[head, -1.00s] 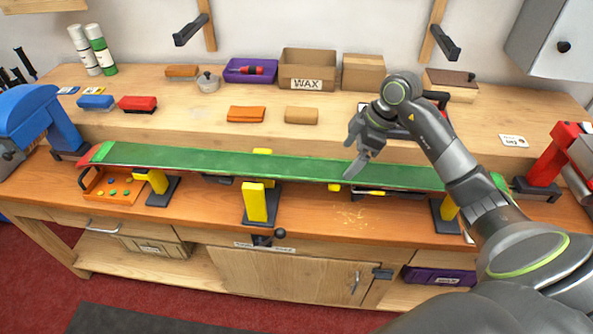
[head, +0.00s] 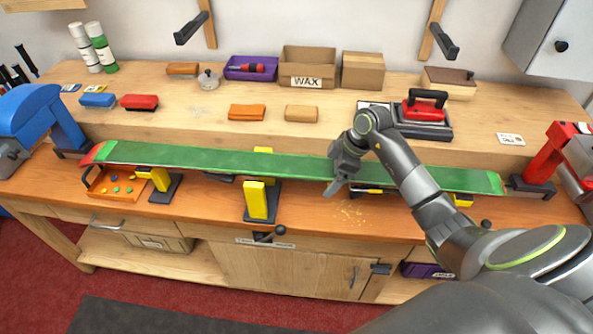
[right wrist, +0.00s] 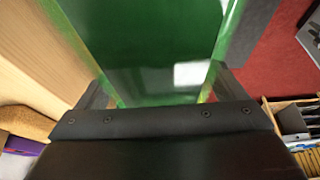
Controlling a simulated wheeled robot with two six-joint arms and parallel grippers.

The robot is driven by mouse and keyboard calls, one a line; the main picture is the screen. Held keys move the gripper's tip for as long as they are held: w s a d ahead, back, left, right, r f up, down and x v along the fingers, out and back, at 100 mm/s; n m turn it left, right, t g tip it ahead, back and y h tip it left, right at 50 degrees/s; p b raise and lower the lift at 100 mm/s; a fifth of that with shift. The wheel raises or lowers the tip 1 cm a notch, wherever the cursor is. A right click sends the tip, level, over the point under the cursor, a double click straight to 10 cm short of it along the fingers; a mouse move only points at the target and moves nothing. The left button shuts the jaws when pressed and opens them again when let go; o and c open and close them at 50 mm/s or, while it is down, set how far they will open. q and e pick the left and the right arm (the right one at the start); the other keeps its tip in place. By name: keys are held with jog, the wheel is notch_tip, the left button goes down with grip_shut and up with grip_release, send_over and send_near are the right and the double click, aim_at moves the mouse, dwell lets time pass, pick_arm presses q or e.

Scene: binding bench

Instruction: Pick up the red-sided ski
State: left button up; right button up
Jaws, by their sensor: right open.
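One long ski (head: 230,160) lies flat across yellow-padded supports, its top face green and its left tip red; any red along its sides does not show clearly. My right gripper (head: 333,186) is over the ski's front edge, right of the middle, with its jaws apart. In the right wrist view, the green ski (right wrist: 155,45) fills the space between the two dark fingers of the gripper (right wrist: 160,90). I cannot tell whether the fingers touch it. My left gripper does not show.
Yellow supports (head: 256,200) stand under the ski. A red iron (head: 425,105) and a WAX box (head: 307,68) sit on the raised back shelf. A blue machine (head: 40,115) stands at the left, a red one (head: 550,160) at the right. An orange tray (head: 115,187) lies below the left tip.

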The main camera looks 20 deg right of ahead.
jog(key=c, duration=1.1)
jog(key=shift+w+r, duration=0.15)
jog(key=shift+c, duration=0.3)
notch_tip(320, 180, up, 9)
jog(key=shift+b, duration=0.85)
jog(key=c, duration=0.3)
jog(key=shift+r, duration=0.75)
jog(key=shift+r+p, duration=1.25)
jog(key=shift+p, duration=0.3)
